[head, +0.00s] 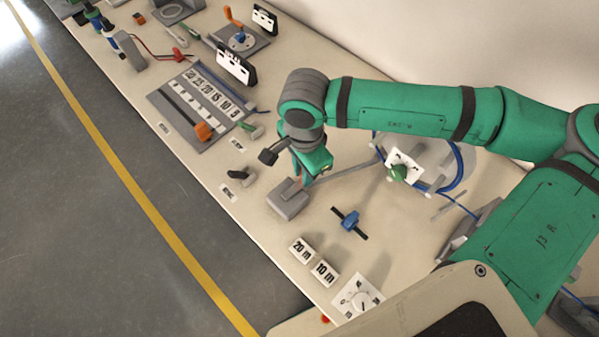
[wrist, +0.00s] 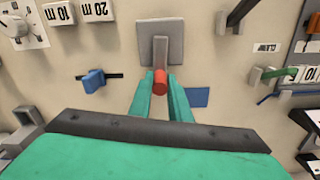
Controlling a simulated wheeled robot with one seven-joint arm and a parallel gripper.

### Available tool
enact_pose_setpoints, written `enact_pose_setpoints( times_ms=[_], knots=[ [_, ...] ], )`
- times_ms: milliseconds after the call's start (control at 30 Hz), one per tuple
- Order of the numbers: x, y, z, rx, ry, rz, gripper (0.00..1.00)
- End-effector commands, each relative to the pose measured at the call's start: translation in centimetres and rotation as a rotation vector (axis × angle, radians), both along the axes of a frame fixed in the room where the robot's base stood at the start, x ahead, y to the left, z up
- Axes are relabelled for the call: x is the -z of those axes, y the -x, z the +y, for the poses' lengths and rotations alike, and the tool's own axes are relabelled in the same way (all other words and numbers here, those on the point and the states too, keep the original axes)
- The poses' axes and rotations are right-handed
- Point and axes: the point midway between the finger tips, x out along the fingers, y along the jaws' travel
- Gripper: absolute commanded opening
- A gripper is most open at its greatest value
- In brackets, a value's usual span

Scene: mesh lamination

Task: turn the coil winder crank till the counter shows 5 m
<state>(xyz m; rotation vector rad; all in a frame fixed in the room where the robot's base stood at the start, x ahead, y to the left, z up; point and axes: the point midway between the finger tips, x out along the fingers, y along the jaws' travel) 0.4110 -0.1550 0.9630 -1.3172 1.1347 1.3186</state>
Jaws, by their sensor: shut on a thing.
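My gripper (head: 300,172) is low over the bench, with its fingers on either side of a red cylindrical handle; it also shows in the wrist view (wrist: 160,88). The red handle (wrist: 160,80) stands at a grey bar in front of a square grey block (wrist: 175,32), seen also in the head view (head: 288,205). A coil of blue cable (head: 457,170) sits behind, with a white plate and a green knob (head: 406,173) beside it. A white dial (head: 358,300) with a pointer is at the bottom; its reading is too small to tell.
White blocks marked 20 m (head: 301,250) and 10 m (head: 324,272) stand near the front edge. A blue piece on a black bar (head: 350,220) lies between them and the coil. A numbered rack (head: 205,98) is at the left. The yellow floor line (head: 135,195) runs outside the bench.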

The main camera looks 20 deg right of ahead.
Motion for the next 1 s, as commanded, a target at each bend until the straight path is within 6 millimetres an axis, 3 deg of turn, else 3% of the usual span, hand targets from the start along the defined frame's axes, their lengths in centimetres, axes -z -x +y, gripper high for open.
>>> enact_pose_setpoints(
  times_ms=[33,100,500,1000],
  knots=[
    [-0.1,-0.1,-0.4,0.004,0.008,-0.002,0.19],
    [-0.1,-0.1,-0.3,0.004,0.008,-0.002,0.36],
    [-0.6,-0.1,-0.1,0.0,0.004,-0.002,0.36],
    [-8.9,0.2,-0.2,0.002,0.005,-0.004,0.36]
  ],
)
